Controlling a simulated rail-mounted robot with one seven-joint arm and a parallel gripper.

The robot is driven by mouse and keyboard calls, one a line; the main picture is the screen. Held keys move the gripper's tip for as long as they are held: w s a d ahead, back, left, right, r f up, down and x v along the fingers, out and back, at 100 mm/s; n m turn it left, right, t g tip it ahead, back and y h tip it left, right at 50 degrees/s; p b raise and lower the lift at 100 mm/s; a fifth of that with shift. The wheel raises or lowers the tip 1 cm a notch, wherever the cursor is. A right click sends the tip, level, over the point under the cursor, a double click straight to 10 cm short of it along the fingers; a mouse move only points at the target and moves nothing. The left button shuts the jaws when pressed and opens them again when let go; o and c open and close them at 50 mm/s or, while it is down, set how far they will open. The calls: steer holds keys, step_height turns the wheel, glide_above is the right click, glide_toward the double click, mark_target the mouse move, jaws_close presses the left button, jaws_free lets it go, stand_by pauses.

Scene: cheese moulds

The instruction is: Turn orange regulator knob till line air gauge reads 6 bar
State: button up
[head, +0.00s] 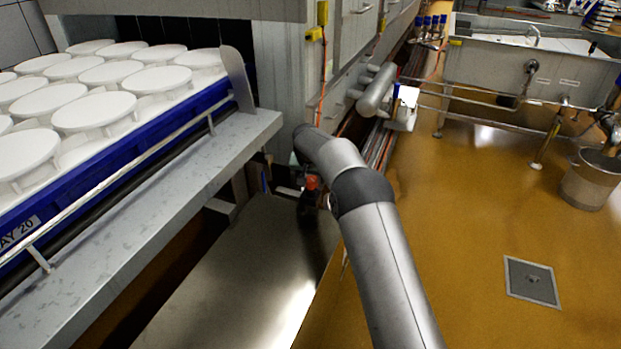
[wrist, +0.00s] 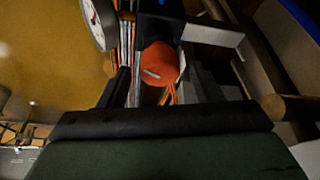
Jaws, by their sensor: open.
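The orange regulator knob (wrist: 159,64) is in the upper middle of the wrist view, with a short pale mark on it. It also shows small and red-orange in the head view (head: 312,183), beside my arm's far end. A round gauge (wrist: 97,20) with a white face is cut off by the top edge of the wrist view, left of the knob. A bit of red shows on its face, but its reading cannot be made out. My gripper (wrist: 162,88) is open, its dark fingers either side of the knob in the picture; I cannot tell whether they touch it.
A grey ledge (head: 150,190) and a blue tray (head: 130,145) of white moulds lie left of the knob in the head view. Orange and grey lines (wrist: 126,45) run beside the knob. A steel sink (head: 520,70) and open floor are to the right.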

steer(key=c, duration=1)
steer(key=shift+m, duration=0.3)
steer(key=m+p, duration=0.1)
steer(key=m+h+p, duration=0.1)
steer(key=m, duration=0.1)
steer(key=shift+a+r+g+h+p, duration=0.1)
steer(key=shift+a+g+h+p, duration=0.05)
steer(key=shift+g+h+p, duration=0.15)
steer(key=shift+m+g+h+p, duration=0.4)
steer(key=shift+m+p, duration=0.7)
steer(key=shift+m, duration=1)
steer(key=shift+f, duration=0.2)
steer(key=o, duration=1)
steer(key=shift+a, duration=0.1)
